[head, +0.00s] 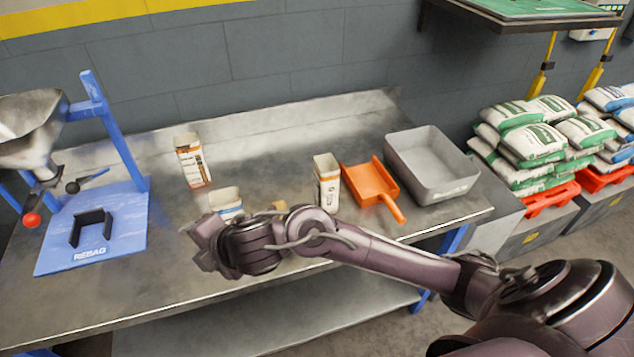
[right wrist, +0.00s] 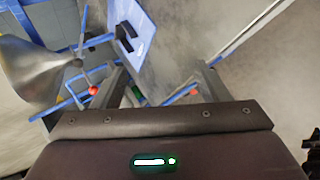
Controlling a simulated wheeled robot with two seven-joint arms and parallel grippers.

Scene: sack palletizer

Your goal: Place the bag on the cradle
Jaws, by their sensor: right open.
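The black U-shaped cradle (head: 91,227) stands on the blue REBAG base plate (head: 55,258) at the left of the bench; it also shows in the right wrist view (right wrist: 125,38). Three small paper bags stand on the bench: one (head: 192,161) at the back, one (head: 327,183) beside the orange scoop, and one (head: 227,200) partly hidden behind my right wrist. My right gripper (head: 196,246) is open, over the front of the bench, right of the base plate. Nothing shows between its fingers (right wrist: 160,82) in the right wrist view. My left gripper is out of view.
A metal hopper (head: 30,125) on a blue frame, with a red-knobbed lever (head: 32,220), rises over the base plate. An orange scoop (head: 370,182) and a grey bin (head: 432,165) sit at the bench's right. Stacked sacks (head: 535,140) lie beyond. The bench's front left is clear.

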